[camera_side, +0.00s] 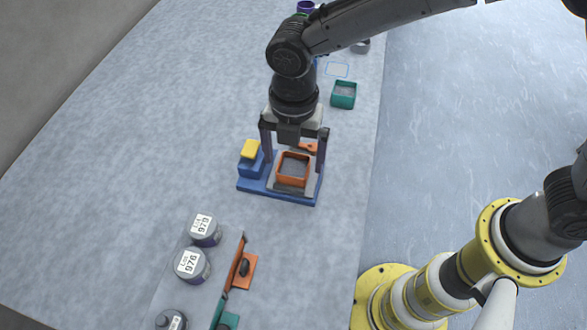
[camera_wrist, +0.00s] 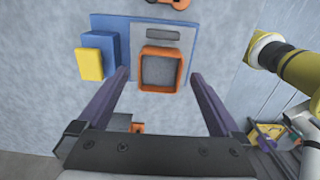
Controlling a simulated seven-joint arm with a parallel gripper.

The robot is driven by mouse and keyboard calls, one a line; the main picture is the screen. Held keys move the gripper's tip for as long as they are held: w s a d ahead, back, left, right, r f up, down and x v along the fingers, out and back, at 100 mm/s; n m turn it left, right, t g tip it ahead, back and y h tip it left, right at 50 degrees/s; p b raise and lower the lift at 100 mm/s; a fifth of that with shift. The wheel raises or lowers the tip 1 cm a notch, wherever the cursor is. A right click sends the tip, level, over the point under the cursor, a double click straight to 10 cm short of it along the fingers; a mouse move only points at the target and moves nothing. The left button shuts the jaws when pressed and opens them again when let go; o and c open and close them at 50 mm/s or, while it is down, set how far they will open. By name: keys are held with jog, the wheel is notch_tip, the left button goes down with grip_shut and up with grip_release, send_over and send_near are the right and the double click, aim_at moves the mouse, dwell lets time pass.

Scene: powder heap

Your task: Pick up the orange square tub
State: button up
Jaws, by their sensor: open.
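The orange square tub (camera_side: 293,181) stands upright on a grey plate of a blue weighing-scale-like base (camera_side: 257,188). Grey material shows inside its orange rim. In the wrist view the tub (camera_wrist: 160,88) is ahead of the fingers and a little above the middle of the picture. My gripper (camera_side: 294,165) is open, with its two purple-grey fingers wide apart above the scale. In the wrist view my gripper (camera_wrist: 160,75) has the tub between the lines of its fingertips, and nothing is held. I cannot tell the exact height of the fingertips over the tub.
A yellow block (camera_side: 250,149) tops the blue box beside the tub. A green square tub (camera_side: 344,94) stands farther back. Labelled jars (camera_side: 205,230) and an orange-and-green rack part (camera_side: 241,270) stand in front. A yellow-and-grey arm (camera_side: 440,285) is at right. The table's left side is clear.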

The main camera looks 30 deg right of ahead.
aim_at(294, 171)
jog(key=shift+f, duration=1.4)
grip_shut()
jog(key=shift+r, duration=0.1)
